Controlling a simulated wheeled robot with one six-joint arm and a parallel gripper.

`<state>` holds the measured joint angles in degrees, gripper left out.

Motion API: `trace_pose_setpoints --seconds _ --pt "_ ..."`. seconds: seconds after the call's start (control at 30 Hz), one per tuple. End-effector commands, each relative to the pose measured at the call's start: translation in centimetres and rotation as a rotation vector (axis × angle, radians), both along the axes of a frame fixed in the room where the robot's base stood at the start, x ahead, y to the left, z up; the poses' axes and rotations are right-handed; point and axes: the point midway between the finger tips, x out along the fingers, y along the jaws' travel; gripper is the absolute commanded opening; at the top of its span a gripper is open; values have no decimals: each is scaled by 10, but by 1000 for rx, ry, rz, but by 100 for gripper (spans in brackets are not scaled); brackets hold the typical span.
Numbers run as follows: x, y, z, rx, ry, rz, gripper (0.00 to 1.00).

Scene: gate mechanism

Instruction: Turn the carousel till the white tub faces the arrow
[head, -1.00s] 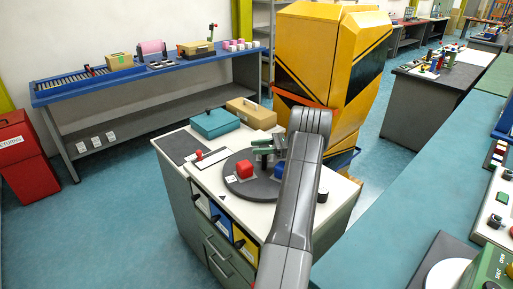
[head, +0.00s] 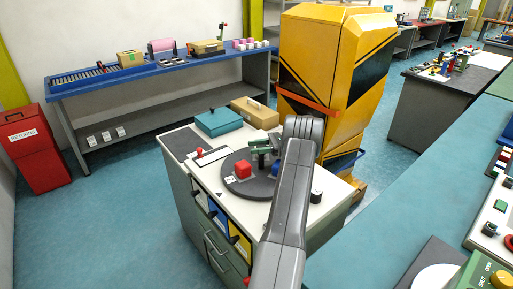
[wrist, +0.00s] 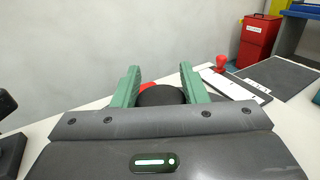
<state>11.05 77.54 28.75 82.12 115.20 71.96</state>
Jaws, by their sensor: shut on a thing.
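The carousel (head: 236,190) is a dark round disc on the white-topped cabinet. A red tub (head: 243,170) stands on its near left part. A blue tub (head: 275,168) is partly hidden behind my arm. I cannot make out a white tub; my arm covers the right part of the disc. My gripper (head: 262,148), with green fingers, is over the far part of the disc. In the wrist view my gripper (wrist: 161,84) is shut on a dark round thing (wrist: 160,96), seemingly part of the carousel.
A teal box (head: 218,122) and a tan box (head: 254,112) stand at the cabinet's back. A black cylinder (head: 317,196) is right of my arm. A tall yellow cabinet (head: 325,75) stands close behind. Open floor lies to the left.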

Motion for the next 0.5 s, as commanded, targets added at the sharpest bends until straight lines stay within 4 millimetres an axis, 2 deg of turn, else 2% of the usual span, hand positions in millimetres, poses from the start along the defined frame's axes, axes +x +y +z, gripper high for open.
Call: trace_pose_setpoints --seconds 0.03,0.13,0.5 --pt "0 0 1 1 -2 -1 43" --pt "0 0 1 0 -1 -1 61" --pt "0 0 3 0 -1 -1 61"
